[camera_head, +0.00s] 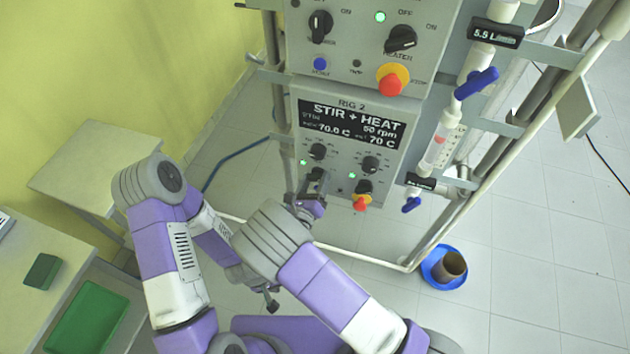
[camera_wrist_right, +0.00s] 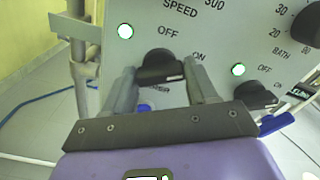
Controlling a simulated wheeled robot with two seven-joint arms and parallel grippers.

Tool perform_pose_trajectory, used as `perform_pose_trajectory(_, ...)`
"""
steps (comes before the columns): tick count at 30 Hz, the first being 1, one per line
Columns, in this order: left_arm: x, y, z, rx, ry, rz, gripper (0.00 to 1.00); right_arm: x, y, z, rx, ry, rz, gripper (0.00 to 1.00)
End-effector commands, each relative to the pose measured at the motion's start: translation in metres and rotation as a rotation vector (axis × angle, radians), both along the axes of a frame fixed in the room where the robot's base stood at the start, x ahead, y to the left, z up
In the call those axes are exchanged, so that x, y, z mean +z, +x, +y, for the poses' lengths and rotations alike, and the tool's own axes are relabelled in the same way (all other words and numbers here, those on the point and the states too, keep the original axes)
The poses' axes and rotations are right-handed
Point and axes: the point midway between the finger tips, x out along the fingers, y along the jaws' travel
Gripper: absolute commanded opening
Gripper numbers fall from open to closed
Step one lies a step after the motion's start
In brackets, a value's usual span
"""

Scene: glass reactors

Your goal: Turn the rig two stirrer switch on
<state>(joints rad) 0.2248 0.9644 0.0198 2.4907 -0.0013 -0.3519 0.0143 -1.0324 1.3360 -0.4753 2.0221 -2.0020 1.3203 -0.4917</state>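The rig two panel (camera_head: 352,135) is grey, with a "STIR + HEAT" display (camera_head: 350,127) reading 50 rpm. The black stirrer switch (camera_wrist_right: 160,66) sits at its lower left, and its white mark points right, towards ON. The green lamp (camera_wrist_right: 125,31) beside it is lit. My right gripper (camera_wrist_right: 160,78) is at the switch, one finger on each side of the knob with thin gaps, so it looks open around it. In the head view my right gripper (camera_head: 312,190) partly hides the switch. My left gripper (camera_head: 270,299) hangs low, away from the rig, fingers unclear.
The heater switch (camera_wrist_right: 254,96) with its lit green lamp (camera_wrist_right: 239,70) and a red button (camera_head: 361,203) are close to the right. Another panel (camera_head: 372,50) is above. A blue-handled valve (camera_head: 476,84) stands right. A blue dish (camera_head: 443,268) lies on the floor.

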Motion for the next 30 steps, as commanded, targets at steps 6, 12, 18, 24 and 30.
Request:
perform_pose_trajectory(6,0.0,0.0,0.0,0.0,0.0,0.0,0.43,-0.001,0.0,-0.001,-0.001,-0.002,0.001,0.81)
perform_pose_trajectory(12,0.0,0.0,0.0,0.0,0.0,0.0,0.43,0.0,-0.001,0.0,0.0,-0.003,0.001,0.81)
perform_pose_trajectory(18,0.002,0.0,0.0,0.0,0.0,0.0,0.43,0.0,-0.021,0.007,0.003,-0.004,0.003,0.81)
perform_pose_trajectory(24,0.004,0.0,0.0,0.0,0.0,0.0,0.43,0.0,-0.053,0.017,0.002,-0.004,0.001,0.81)
perform_pose_trajectory(30,0.005,0.0,0.0,0.0,0.0,0.0,0.43,0.0,-0.07,0.022,0.0,-0.004,0.002,0.81)
